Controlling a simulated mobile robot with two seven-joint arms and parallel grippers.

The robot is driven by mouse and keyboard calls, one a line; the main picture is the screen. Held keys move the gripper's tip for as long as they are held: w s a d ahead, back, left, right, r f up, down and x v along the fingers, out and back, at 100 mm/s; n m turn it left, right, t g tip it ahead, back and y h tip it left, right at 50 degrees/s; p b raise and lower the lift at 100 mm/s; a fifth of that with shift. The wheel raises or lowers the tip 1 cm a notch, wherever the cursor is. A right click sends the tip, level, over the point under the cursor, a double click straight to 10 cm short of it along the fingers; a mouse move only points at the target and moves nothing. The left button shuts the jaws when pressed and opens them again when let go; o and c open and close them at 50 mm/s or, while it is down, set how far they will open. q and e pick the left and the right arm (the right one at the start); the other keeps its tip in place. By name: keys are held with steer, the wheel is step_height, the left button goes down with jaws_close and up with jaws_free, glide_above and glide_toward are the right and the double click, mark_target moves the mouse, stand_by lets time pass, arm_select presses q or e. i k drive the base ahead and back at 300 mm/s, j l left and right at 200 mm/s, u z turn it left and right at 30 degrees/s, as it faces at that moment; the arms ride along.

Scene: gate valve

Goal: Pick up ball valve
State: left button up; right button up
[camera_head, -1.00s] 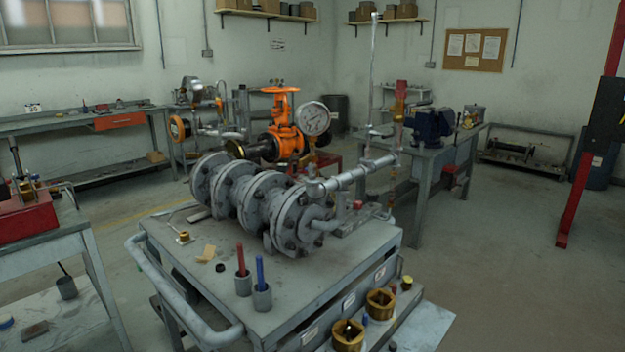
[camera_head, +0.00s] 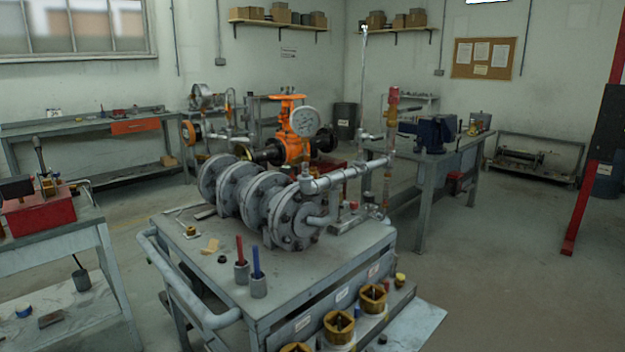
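I cannot tell for certain which part is the ball valve. Several brass fittings with hollow tops (camera_head: 339,325) stand in a row on a lower ledge at the front of the grey cart (camera_head: 210,280). A small brass piece (camera_head: 190,231) lies on the cart top at the left. A thin upright fitting with a red top (camera_head: 393,97) stands behind the cart's pipework. An orange gate valve (camera_head: 293,125) with a handwheel and a round gauge stands behind the flanged grey pipe assembly (camera_head: 262,205). Neither of my grippers is in view.
Two cups with a red (camera_head: 240,250) and a blue handle (camera_head: 257,265) stand at the cart's front. A side bench with a red box (camera_head: 40,212) is at left. A workbench with a blue vise (camera_head: 435,133) is behind right. Floor at right is open.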

mark_target(312, 171)
steer(key=i+l+z, duration=0.15)
steer(key=l, duration=0.2)
steer(key=l+z, duration=0.15)
steer(key=l, duration=0.15)
steer(key=i+l+z, duration=0.1)
steer(key=l, duration=0.2)
steer(key=i+l+z, duration=0.7)
steer(key=i+l, duration=0.25)
steer(key=i+l+z, duration=0.1)
steer(key=i, duration=0.55)
steer(key=i+l+z, duration=0.15)
steer(key=i, duration=0.5)
steer(key=i+u, duration=0.4)
steer(key=i, duration=0.15)
steer(key=i+l+u, duration=0.1)
steer(key=i+u, duration=0.35)
steer(key=i, duration=0.15)
steer(key=i+u, duration=0.55)
steer(key=u, duration=0.2)
steer(key=i+l+u, duration=0.1)
steer(key=i+u, duration=0.45)
steer(key=u, duration=0.25)
steer(key=i+l+u, duration=0.15)
steer(key=u, duration=0.25)
steer(key=i+l+u, duration=0.1)
steer(key=u, duration=0.35)
